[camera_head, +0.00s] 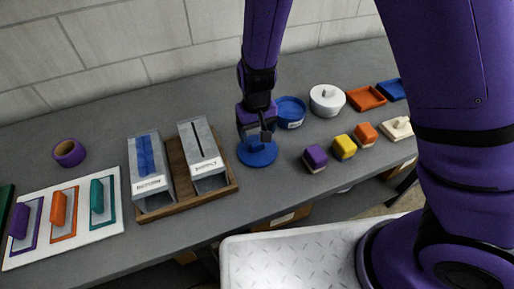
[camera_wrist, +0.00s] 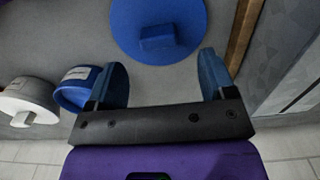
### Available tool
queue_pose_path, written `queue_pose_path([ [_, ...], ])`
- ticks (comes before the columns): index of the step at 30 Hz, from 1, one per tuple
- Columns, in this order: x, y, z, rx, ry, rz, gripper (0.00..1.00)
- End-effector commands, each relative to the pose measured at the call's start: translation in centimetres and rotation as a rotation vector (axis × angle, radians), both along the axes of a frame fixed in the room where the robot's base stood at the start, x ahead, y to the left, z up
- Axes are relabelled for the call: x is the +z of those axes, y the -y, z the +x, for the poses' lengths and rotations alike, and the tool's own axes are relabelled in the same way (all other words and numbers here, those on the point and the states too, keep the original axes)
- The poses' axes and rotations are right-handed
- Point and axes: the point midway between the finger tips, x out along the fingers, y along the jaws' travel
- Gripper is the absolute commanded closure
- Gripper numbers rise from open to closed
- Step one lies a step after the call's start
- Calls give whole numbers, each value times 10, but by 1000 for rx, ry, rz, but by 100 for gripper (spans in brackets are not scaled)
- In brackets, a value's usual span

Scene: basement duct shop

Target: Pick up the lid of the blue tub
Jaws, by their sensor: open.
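My gripper (camera_head: 257,134) is over the lid, empty and open. In the wrist view its two blue fingertips (camera_wrist: 163,72) are apart, with the handle beyond them, not between them.
A wooden rack (camera_head: 186,190) with two grey bins stands left of the lid. A white lidded tub (camera_head: 327,101) is beside the blue tub. Purple (camera_head: 314,158), yellow (camera_head: 344,147) and orange (camera_head: 366,134) blocks sit to the right. Bare table lies in front of the lid.

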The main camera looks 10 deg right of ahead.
Motion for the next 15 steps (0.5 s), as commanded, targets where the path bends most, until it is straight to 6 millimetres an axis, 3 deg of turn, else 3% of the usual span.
queue_pose_path([
  [7,-16,1,0,-1,-2,-2,23],
  [15,-51,2,-1,-1,-1,0,23],
])
